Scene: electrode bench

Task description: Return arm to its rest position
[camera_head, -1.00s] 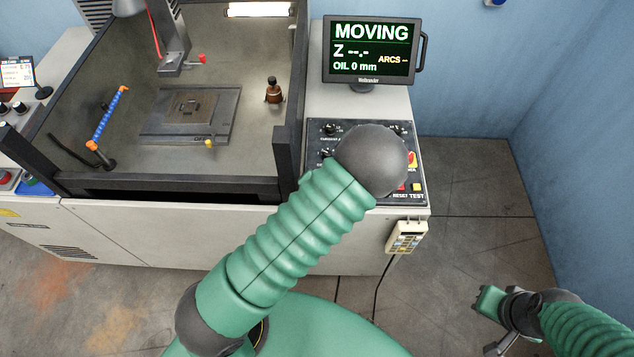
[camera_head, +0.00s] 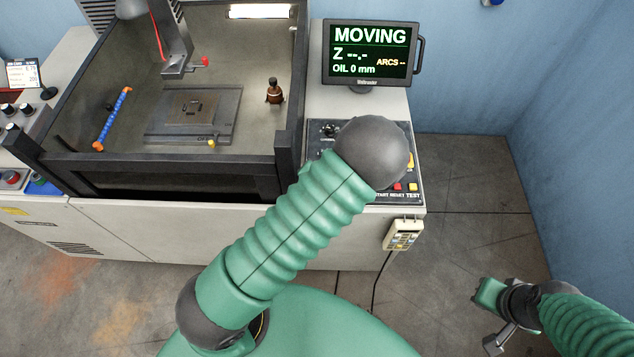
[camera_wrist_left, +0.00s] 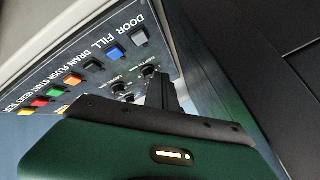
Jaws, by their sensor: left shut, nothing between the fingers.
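My left arm (camera_head: 290,235) reaches up from the bottom in the head view. Its dark rounded joint (camera_head: 372,152) covers much of the control panel (camera_head: 325,130). My left gripper is hidden in that view. In the left wrist view its dark fingers (camera_wrist_left: 165,92) are together and empty, apart from any held thing. The panel also shows there upside down, with a row of coloured buttons (camera_wrist_left: 75,78) and several knobs. The fingers overlap the panel's edge in that picture; I cannot tell the gap. My right gripper (camera_head: 492,318) is at the lower right, over the floor; its fingers are unclear.
A monitor (camera_head: 370,55) reads MOVING. A pendant (camera_head: 403,234) hangs at the machine's front. The floor (camera_head: 465,190) right of it is clear.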

